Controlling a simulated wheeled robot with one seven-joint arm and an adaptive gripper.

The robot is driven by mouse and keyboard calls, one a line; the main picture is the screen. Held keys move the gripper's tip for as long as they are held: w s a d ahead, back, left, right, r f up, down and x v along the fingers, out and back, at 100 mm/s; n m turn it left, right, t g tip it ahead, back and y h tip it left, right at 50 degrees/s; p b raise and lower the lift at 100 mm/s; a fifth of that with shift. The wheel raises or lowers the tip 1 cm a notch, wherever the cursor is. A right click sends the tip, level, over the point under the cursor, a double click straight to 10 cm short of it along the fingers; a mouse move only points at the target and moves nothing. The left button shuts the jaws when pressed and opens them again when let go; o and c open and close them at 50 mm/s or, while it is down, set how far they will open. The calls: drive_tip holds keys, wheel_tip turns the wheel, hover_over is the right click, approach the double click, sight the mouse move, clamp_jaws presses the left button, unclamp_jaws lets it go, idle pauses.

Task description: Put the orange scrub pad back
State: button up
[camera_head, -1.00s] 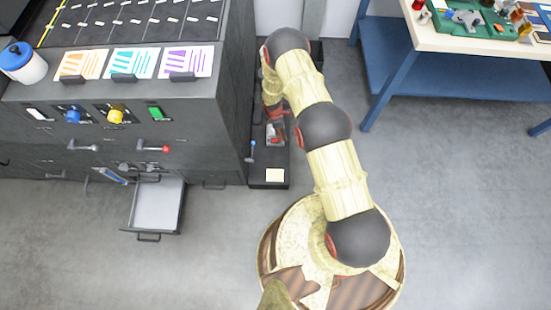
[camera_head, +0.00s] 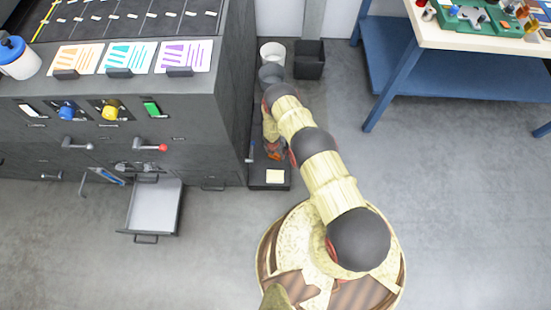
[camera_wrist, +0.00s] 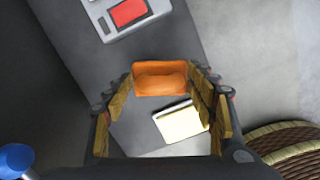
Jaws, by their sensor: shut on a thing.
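The orange scrub pad (camera_wrist: 160,78) is between the fingers of my gripper (camera_wrist: 165,92) in the wrist view. The fingers are shut on it from both sides. The pad is held over a low dark platform (camera_wrist: 75,40) beside the cabinet. A pale yellow square (camera_wrist: 182,123) lies on that platform below the gripper, and it also shows in the head view (camera_head: 275,176). A grey device with a red patch (camera_wrist: 128,12) is on the platform beyond the pad. In the head view my arm hides most of the gripper.
A dark cabinet (camera_head: 200,110) stands on the left with an open, empty-looking drawer (camera_head: 156,205) and a red-tipped handle (camera_head: 150,146). A white bin (camera_head: 272,53) and a black bin (camera_head: 309,60) stand behind my arm. A blue workbench (camera_head: 440,70) is at right. Grey floor lies open between.

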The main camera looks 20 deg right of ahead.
sight(275, 156)
drive_tip(key=shift+f+b, duration=1.3)
drive_tip(key=shift+f, duration=1.05)
drive_tip(key=shift+r, duration=0.1)
drive_tip(key=o, duration=1.1)
